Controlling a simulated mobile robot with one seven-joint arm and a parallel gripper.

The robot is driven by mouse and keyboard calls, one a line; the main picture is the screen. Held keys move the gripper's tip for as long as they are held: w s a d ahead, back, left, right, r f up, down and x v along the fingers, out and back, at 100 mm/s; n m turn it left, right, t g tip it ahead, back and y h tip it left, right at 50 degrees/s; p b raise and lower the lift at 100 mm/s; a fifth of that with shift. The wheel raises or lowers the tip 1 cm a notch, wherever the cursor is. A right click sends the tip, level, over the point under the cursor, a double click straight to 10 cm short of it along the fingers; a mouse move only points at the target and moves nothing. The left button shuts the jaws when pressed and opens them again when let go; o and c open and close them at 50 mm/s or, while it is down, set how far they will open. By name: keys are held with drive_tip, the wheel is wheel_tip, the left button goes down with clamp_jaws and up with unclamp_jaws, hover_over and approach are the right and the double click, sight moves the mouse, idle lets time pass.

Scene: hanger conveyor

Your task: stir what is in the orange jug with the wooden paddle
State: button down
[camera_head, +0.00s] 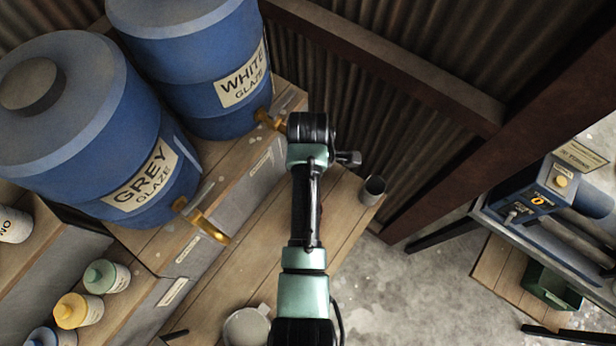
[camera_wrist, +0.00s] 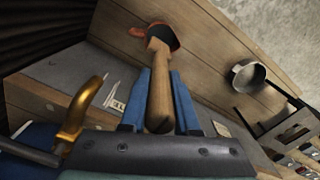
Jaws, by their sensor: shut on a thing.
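In the wrist view, my gripper (camera_wrist: 160,88) is shut on the wooden paddle (camera_wrist: 158,95), with a blue finger on each side of its handle. The paddle points away from me, its far end at the orange jug (camera_wrist: 173,36). The paddle's lower end is hidden, so I cannot tell how deep it sits or what is in the jug. The jug stands on the wooden bench. In the head view my arm hides the jug, the paddle and my fingers.
Blue barrels marked grey glaze (camera_head: 145,185) and white glaze (camera_head: 240,85) have brass taps close to my arm. A grey cup (camera_head: 372,190) stands at the bench's right edge, a pale pot (camera_head: 246,328) at the front. Glaze bottles (camera_head: 80,310) stand left.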

drive_tip(key=shift+f+b, duration=3.85)
drive_tip(key=shift+f, duration=1.8)
